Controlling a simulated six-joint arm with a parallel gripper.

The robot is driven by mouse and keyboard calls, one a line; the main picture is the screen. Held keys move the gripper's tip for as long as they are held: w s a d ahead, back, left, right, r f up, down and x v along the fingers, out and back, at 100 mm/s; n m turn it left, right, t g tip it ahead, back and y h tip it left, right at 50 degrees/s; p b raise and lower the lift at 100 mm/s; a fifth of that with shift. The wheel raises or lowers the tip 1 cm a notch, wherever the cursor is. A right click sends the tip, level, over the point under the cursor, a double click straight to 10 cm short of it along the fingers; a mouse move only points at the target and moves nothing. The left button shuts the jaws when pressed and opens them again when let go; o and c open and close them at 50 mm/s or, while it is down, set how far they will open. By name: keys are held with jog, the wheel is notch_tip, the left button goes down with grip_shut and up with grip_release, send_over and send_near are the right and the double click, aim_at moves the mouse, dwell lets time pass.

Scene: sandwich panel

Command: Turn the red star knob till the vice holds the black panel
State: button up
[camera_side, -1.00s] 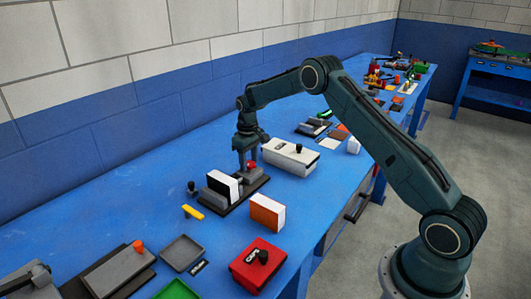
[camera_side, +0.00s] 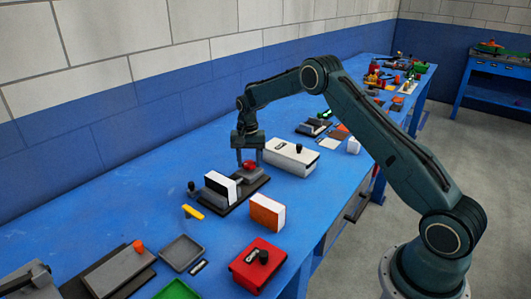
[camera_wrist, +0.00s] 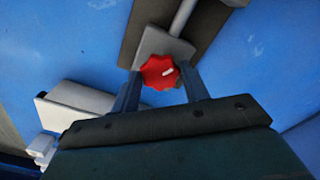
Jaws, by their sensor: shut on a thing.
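The red star knob (camera_side: 249,164) sits at the right end of the grey vice (camera_side: 250,181) on the blue bench. My gripper (camera_side: 248,161) points down over it, one finger on each side, shut on the knob. In the wrist view the knob (camera_wrist: 159,71), with a white mark on its top, lies between my two fingers (camera_wrist: 160,90). The black panel (camera_side: 217,188), black-faced with a white core, stands upright at the left part of the vice. Whether the jaws touch the panel is too small to tell. The panel is outside the wrist view.
A white box with a black knob (camera_side: 291,158) is close to the right of the vice. An orange and white block (camera_side: 266,213) stands in front. A yellow piece (camera_side: 194,212) lies to the left. A red box (camera_side: 257,264) and grey tray (camera_side: 182,252) are nearer the front.

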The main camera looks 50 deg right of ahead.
aim_at(249, 163)
jog(key=shift+r+m, duration=0.1)
jog(key=shift+m, duration=1.2)
jog(key=o, duration=1)
jog(key=shift+r, duration=0.1)
jog(key=shift+r, duration=6.8)
